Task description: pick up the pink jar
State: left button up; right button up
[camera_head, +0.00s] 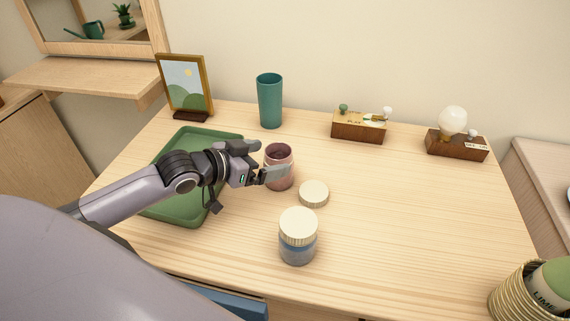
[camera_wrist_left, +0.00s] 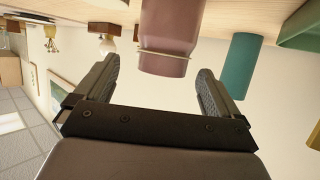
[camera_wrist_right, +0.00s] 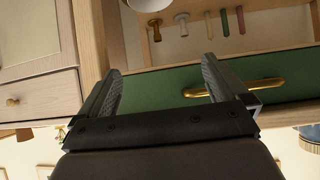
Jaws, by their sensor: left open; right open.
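The pink jar (camera_head: 279,170) stands upright and open-topped on the wooden table, right of the green tray. My left gripper (camera_head: 270,162) reaches in from the left at the jar, with one finger in front of its near side. In the left wrist view the jar (camera_wrist_left: 170,35) appears upside down between and just beyond the open fingers of my left gripper (camera_wrist_left: 155,82). Whether the fingers touch it I cannot tell. A round cream lid (camera_head: 314,193) lies flat to the right of the jar. My right gripper (camera_wrist_right: 165,85) is open and empty, facing a green drawer front (camera_wrist_right: 190,80).
A lidded blue-grey jar (camera_head: 298,238) stands in front. The green tray (camera_head: 170,212) lies under my left arm. A teal cup (camera_head: 270,100), picture frame (camera_head: 184,88) and two wooden blocks (camera_head: 358,128) stand at the back. The table's right half is mostly clear.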

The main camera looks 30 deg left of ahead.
aim_at(288, 152)
pick_arm(q)
jog(key=shift+x, duration=3.2)
jog(key=shift+w+a, duration=0.1)
jog(key=shift+a, duration=0.1)
jog(key=c, duration=1.2)
